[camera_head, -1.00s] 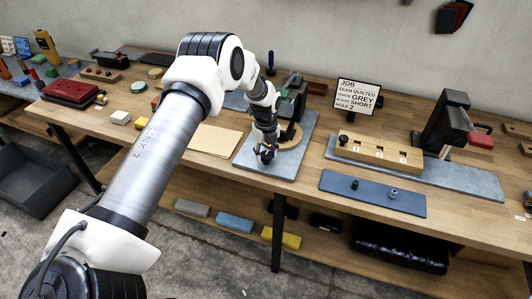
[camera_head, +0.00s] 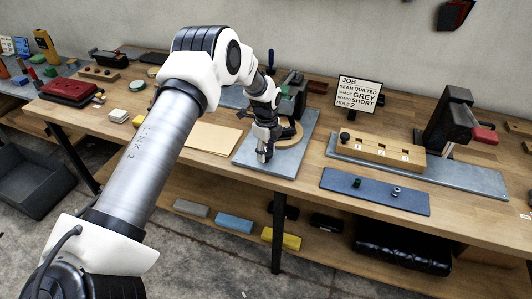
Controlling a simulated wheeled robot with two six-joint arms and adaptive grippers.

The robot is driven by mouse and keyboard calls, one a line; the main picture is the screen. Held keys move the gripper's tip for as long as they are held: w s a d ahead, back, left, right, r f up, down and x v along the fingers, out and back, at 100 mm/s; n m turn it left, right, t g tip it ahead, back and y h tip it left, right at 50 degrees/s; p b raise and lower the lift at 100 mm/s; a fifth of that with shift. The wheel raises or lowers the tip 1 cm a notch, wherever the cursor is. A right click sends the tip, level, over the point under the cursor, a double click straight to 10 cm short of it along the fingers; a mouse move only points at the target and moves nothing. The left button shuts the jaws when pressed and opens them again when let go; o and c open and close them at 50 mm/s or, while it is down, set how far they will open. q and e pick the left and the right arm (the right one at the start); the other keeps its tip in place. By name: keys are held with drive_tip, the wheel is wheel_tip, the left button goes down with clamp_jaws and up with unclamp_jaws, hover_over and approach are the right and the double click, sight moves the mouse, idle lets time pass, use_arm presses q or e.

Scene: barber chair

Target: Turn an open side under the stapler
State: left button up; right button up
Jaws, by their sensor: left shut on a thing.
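The dark green stapler machine (camera_head: 292,97) stands on a grey base plate (camera_head: 285,163) in the middle of the bench. A round, light wooden piece (camera_head: 294,131) lies low in front of it, partly hidden behind my left gripper. My left gripper (camera_head: 263,157) points down at the near left edge of this round piece, over the plate. Its fingers are shut at that edge; what lies between them is small and mostly hidden. Which side of the piece faces the stapler cannot be made out. My right gripper is not in view.
A tan sheet (camera_head: 212,139) lies left of the plate. A job sign (camera_head: 358,95) stands behind. To the right are a numbered wooden block (camera_head: 382,153), a blue mat (camera_head: 375,192) with small parts, and a dark press (camera_head: 448,122). Bare bench lies between plate and mat.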

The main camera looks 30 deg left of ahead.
sight(266, 152)
use_arm(q)
drive_tip(key=n, duration=0.5)
drive_tip(key=shift+s+f+b, duration=0.1)
drive_tip(key=shift+b, duration=0.25)
drive_tip(key=n, duration=0.7)
drive_tip(key=o, duration=1.1)
wheel_tip(266, 152, up, 12)
